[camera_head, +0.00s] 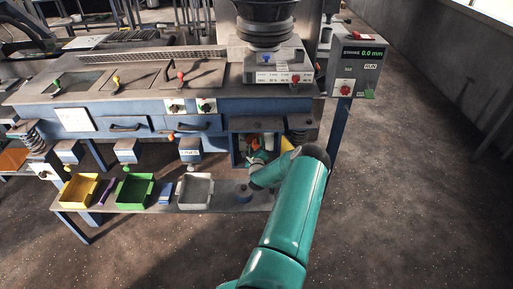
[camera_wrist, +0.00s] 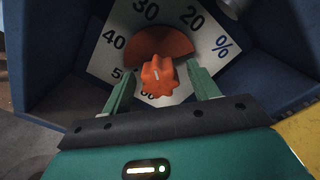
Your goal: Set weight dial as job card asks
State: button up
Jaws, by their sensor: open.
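An orange lobed knob (camera_wrist: 158,76) sits on a white dial plate (camera_wrist: 103,58) in the wrist view. The plate carries a % sign and numbers from 20 to 50 and beyond; the lowest one is partly hidden by the knob. An orange-brown half disc (camera_wrist: 160,42) lies behind the knob. A small white mark shows on the knob, but its reading is unclear. My gripper (camera_wrist: 161,84) is open, with one green finger on each side of the knob. In the head view my gripper (camera_head: 257,152) reaches into a blue recess under the bench. A white card (camera_head: 76,119) hangs on the bench front, too small to read.
Blue recess walls (camera_wrist: 262,58) stand close around the dial. A lower shelf holds a yellow bin (camera_head: 80,190), a green bin (camera_head: 134,190) and a grey bin (camera_head: 195,191). A control box (camera_head: 358,65) reading 0.0 mm stands at right. The floor on the right is clear.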

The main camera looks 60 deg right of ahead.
jog(key=c, duration=0.9)
jog(key=shift+c, duration=0.2)
